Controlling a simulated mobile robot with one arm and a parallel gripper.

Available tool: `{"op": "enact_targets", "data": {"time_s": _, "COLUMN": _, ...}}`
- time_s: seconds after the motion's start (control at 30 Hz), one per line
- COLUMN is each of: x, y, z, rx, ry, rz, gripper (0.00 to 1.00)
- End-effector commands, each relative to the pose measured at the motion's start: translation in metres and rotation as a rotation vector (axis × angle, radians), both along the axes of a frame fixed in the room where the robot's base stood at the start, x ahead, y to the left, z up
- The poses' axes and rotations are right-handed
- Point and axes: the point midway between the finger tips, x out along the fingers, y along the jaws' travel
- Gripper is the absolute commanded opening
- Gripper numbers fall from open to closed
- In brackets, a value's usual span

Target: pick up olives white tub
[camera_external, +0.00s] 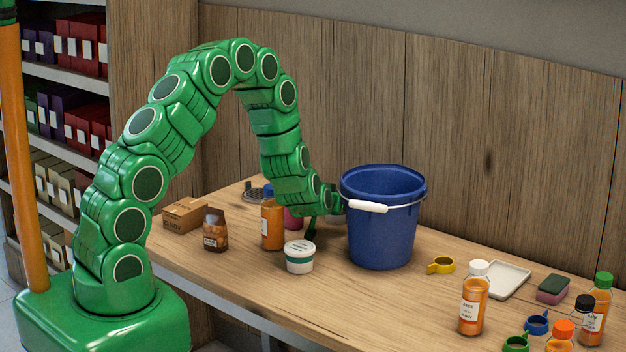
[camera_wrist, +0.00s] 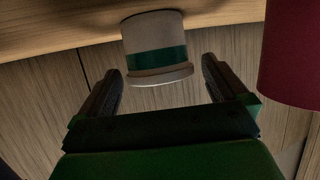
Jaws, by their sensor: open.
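The olives tub is a small white tub with a green band (camera_external: 299,257), standing on the wooden table in front of the blue bucket. In the wrist view the tub (camera_wrist: 155,47) appears ahead of and between my fingers, apart from them. My gripper (camera_external: 312,232) is behind the tub and left of the bucket, partly hidden in the outside view. The wrist view shows my gripper (camera_wrist: 161,68) open, its two dark fingers spread and nothing held.
The blue bucket (camera_external: 382,230) stands close on the right. An orange bottle (camera_external: 271,226), a brown bag (camera_external: 215,230) and a cardboard box (camera_external: 185,215) are on the left. A dark red object (camera_wrist: 291,50) is near my right finger. Table in front of the tub is clear.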

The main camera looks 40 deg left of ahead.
Motion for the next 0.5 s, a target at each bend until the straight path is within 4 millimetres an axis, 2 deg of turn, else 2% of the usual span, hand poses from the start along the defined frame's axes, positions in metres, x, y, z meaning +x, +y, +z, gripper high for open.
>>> {"op": "enact_targets", "data": {"time_s": 0.2, "x": 0.0132, "y": 0.005, "z": -0.0081, "rx": 0.0, "ry": 0.003, "rz": 0.0, "gripper": 1.0}}
{"op": "enact_targets", "data": {"time_s": 0.4, "x": 0.0136, "y": 0.0049, "z": -0.0078, "rx": 0.0, "ry": 0.003, "rz": 0.0, "gripper": 1.0}}
{"op": "enact_targets", "data": {"time_s": 0.5, "x": 0.0135, "y": 0.0049, "z": -0.0076, "rx": 0.0, "ry": 0.003, "rz": 0.0, "gripper": 0.86}}
